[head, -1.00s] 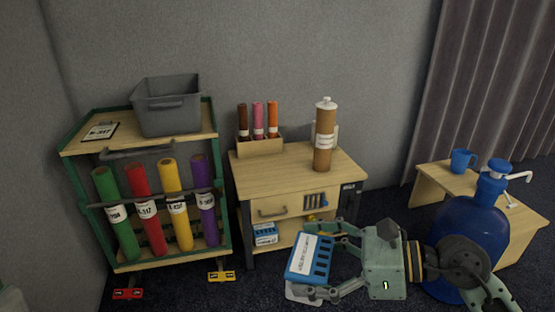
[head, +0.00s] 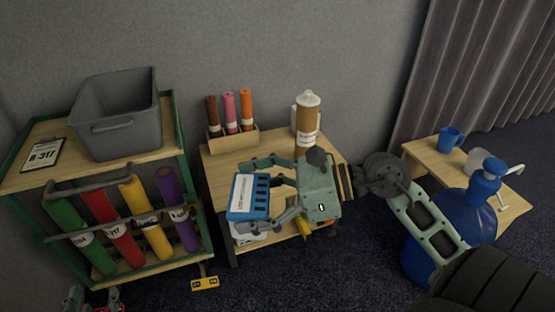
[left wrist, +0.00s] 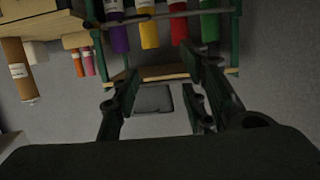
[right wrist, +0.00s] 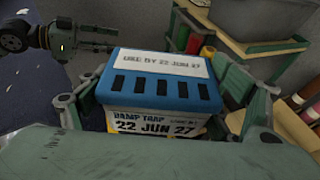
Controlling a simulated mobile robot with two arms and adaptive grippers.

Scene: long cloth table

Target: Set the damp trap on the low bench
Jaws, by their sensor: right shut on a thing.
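The damp trap (head: 238,212) is a box with a blue slotted lid and a white label. Its pale body reads DAMP TRAP, 22 JUN 27 in the right wrist view (right wrist: 157,122). My right gripper (head: 270,190) is shut on it, one finger on each side; in the head view it overlaps the front of the wooden drawer bench (head: 228,157). A small low bench (head: 428,157) stands at the right with a blue mug (head: 451,139) on it. My left gripper (left wrist: 162,85) is open and empty, with the rack beyond it; only a bit shows at the head view's bottom left.
A green-framed rack (head: 185,150) holds coloured rolls and a grey bin (head: 118,115). The drawer bench carries a roll holder (head: 232,138) and a brown cartridge (head: 307,125). A blue pump bottle (head: 478,212) stands before the small bench. A yellow tag (head: 205,284) lies on the floor.

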